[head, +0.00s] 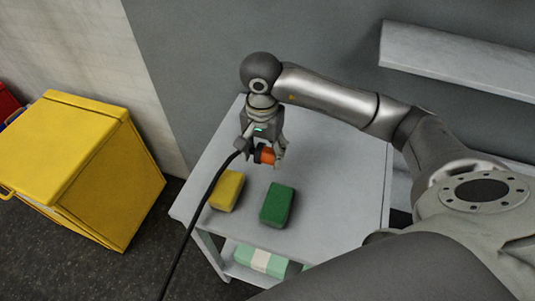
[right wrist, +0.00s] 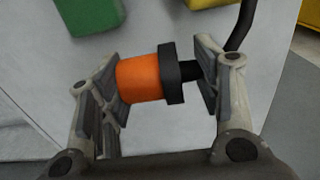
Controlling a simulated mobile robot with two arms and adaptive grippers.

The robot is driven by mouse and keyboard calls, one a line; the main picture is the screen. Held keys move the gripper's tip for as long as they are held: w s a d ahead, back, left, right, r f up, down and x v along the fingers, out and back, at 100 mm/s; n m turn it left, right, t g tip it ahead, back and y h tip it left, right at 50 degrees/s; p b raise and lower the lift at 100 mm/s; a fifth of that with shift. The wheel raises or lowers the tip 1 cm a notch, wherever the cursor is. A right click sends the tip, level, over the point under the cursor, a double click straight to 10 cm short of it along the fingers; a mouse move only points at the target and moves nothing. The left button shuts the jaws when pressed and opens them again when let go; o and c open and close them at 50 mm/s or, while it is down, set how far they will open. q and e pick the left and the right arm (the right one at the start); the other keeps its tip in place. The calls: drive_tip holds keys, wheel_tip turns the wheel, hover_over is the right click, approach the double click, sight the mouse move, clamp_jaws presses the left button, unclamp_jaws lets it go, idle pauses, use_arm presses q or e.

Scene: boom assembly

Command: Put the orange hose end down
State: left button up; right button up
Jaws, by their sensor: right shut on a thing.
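The orange hose end (head: 267,156) is held in my right gripper (head: 266,155) above the grey table (head: 330,190). In the right wrist view the orange hose end (right wrist: 141,78) has a black collar and lies lengthwise between the two fingers of my right gripper (right wrist: 160,82), one at each end. A black hose (head: 207,194) runs from it down to the lower left, past the table's left edge. The gap between the hose end and the table top cannot be judged exactly. My left gripper is not in view.
A yellow block (head: 227,190) and a green block (head: 277,205) sit on the table in front of the gripper. A light green box with a white band (head: 261,261) is on the lower shelf. A yellow bin (head: 95,170) stands left. The table's right side is clear.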

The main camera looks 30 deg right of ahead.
drive_tip(key=shift+w+d+f, duration=0.25)
drive_tip(key=shift+d+f, duration=0.25)
drive_tip(key=shift+f, duration=0.1)
drive_tip(key=shift+w+d+f, duration=0.1)
drive_tip(key=shift+d+f, duration=0.1)
drive_tip(key=shift+f, duration=0.1)
wheel_tip(320, 180, down, 3)
drive_tip(key=shift+w+d+p, duration=0.15)
drive_tip(key=shift+p, duration=0.9)
drive_tip(key=shift+f, duration=0.25)
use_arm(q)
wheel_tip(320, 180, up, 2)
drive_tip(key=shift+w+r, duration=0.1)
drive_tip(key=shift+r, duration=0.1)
